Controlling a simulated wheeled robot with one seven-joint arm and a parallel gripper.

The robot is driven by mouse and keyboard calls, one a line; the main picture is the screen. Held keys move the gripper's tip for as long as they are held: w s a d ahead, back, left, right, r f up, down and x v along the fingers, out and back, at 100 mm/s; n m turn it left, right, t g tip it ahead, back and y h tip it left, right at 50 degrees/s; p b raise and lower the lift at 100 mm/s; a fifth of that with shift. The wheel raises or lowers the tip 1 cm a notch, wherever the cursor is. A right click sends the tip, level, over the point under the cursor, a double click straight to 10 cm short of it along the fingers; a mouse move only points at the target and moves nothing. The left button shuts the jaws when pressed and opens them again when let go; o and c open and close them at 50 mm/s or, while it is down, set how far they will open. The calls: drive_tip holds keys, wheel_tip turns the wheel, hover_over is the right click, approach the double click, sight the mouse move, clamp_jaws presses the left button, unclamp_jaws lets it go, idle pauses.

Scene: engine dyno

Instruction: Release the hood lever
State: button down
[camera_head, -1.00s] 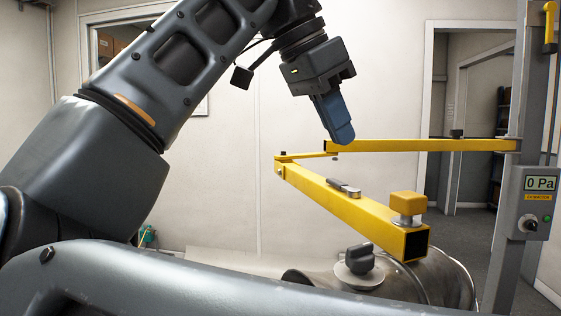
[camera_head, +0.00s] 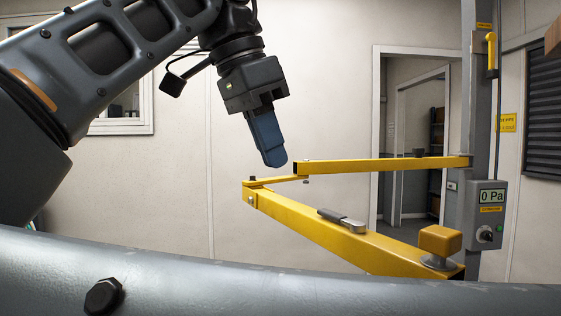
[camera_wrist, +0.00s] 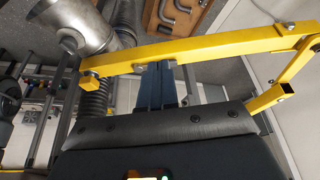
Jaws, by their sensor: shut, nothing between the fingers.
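A small grey lever (camera_head: 342,221) with a dark handle lies along the top of the lower yellow beam in the head view. A yellow handle (camera_head: 491,52) hangs on the grey column at the right; I cannot tell by label which is the hood lever. The lower beam (camera_head: 310,232) bears a yellow block on a round base (camera_head: 439,243) at its near end. My gripper (camera_head: 274,163) is shut and empty, pointing down, up and left of the grey lever in the picture. In the wrist view, the blue fingers (camera_wrist: 165,88) appear beside the beam (camera_wrist: 200,48).
The upper yellow beam (camera_head: 385,165) runs to the grey column (camera_head: 472,110), which carries a gauge box (camera_head: 488,210) reading 0 Pa. A silver metal hood and duct (camera_wrist: 82,28) show in the wrist view. A doorway opens behind the beams.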

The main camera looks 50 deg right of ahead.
sight(340, 219)
drive_tip(key=shift+s+d+f+p, duration=0.2)
drive_tip(key=shift+s+d+f, duration=0.35)
drive_tip(key=shift+d+f, duration=0.65)
drive_tip(key=shift+s+d+f+p, duration=0.2)
drive_tip(key=shift+s+d+f, duration=0.3)
drive_tip(key=shift+d+f, duration=0.7)
drive_tip(key=shift+s+d+f+p, duration=0.2)
drive_tip(key=shift+s+d+f, duration=0.5)
drive_tip(key=shift+f, duration=0.85)
drive_tip(key=shift+w+d, duration=0.15)
drive_tip(key=shift+d, duration=0.1)
